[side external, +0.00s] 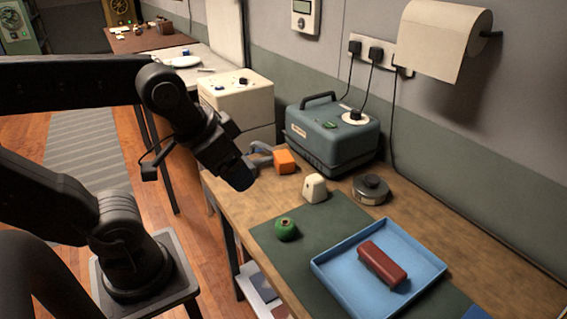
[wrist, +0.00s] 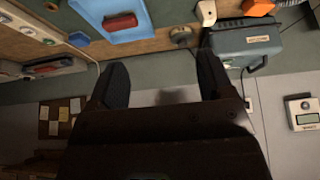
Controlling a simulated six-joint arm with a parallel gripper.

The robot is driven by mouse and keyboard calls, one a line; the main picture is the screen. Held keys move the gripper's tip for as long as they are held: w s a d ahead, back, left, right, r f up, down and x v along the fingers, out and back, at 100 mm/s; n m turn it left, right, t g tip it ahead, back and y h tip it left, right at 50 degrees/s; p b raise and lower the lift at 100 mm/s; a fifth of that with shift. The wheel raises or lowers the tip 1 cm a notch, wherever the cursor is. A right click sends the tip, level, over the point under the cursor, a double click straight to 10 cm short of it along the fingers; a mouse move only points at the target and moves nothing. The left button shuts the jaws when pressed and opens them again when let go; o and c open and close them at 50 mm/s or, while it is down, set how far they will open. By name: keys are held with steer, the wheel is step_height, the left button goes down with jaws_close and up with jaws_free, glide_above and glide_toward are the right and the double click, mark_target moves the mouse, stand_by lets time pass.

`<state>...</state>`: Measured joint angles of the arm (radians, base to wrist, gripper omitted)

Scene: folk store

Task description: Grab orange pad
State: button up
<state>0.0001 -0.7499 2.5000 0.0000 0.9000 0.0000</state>
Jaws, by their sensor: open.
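The orange pad (side external: 285,162) is a small orange block on the wooden table, in front of the blue-grey box, in the side external view. In the wrist view the orange pad (wrist: 258,7) shows at the top edge, partly cut off, to the right of the fingers. My gripper (side external: 240,174) is above the table's left end, to the left of the pad and apart from it. In the wrist view the two fingers of my gripper (wrist: 162,63) are spread wide with nothing between them.
A blue-grey box (side external: 335,133) stands behind the pad. A white block (side external: 314,188), dark round object (side external: 370,188) and green object (side external: 286,230) are nearby. A blue tray (side external: 337,277) holds a red-brown block (side external: 382,264). A paper roll (side external: 438,40) hangs on the wall.

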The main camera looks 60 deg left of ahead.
steer(key=o, duration=0.4)
steer(key=shift+c, duration=0.2)
steer(key=m+g+y, duration=0.3)
steer(key=m+g, duration=0.2)
steer(key=m, duration=1.6)
glide_above(283, 156)
steer(key=d, duration=0.3)
step_height(283, 156, down, 16)
steer(key=x, duration=0.7)
steer(key=shift+s+a+f, duration=0.1)
steer(key=shift+s+a, duration=0.1)
steer(key=shift+a, duration=0.05)
steer(key=shift+x, duration=3.1)
